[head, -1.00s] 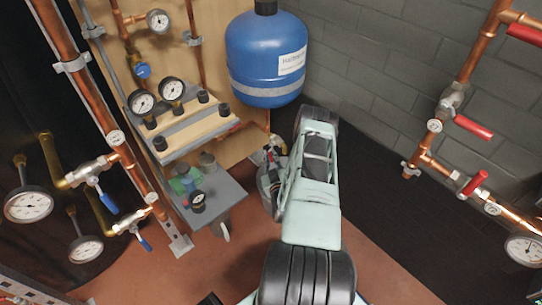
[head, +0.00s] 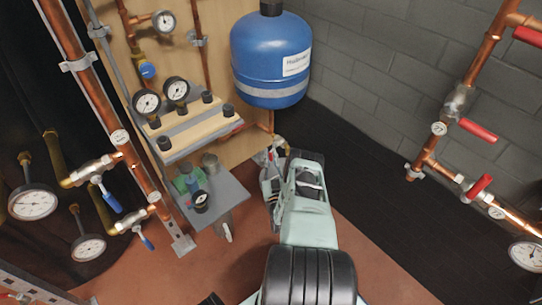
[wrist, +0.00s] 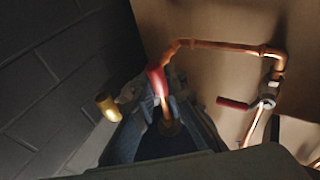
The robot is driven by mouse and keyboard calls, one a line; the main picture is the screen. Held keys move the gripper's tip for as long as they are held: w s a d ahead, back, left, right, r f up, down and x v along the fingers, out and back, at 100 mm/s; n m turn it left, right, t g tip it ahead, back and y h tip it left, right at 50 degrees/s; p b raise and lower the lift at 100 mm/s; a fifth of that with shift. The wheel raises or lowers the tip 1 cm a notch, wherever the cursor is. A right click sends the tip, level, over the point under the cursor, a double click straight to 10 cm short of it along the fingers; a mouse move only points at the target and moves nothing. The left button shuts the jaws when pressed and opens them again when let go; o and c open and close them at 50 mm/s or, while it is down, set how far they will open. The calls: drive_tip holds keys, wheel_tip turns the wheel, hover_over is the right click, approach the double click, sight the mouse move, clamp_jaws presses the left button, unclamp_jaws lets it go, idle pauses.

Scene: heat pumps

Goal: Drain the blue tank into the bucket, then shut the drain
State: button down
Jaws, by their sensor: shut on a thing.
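The blue tank (head: 271,60) hangs upright at the wooden panel, with a copper pipe below it. My gripper (head: 276,147) is just under the tank, low by the pipe, and partly hidden by my own arm. In the wrist view my gripper (wrist: 153,88) is shut on a red handle (wrist: 157,78) at the end of the copper pipe. A brass fitting (wrist: 108,106) shows to the left of it. The area below the handle is dark and blurred; I cannot tell a bucket or any flow there for sure.
A second red handle (wrist: 233,104) sits on a pipe to the right in the wrist view. A grey trolley (head: 222,197) with small bottles stands left of my arm. Copper pipes with red-handled valves (head: 478,130) run along the right wall.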

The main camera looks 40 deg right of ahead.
drive_tip(key=shift+w+r, duration=0.1)
drive_tip(key=c, duration=2)
unclamp_jaws()
drive_tip(key=shift+o, duration=0.2)
drive_tip(key=shift+d, duration=0.1)
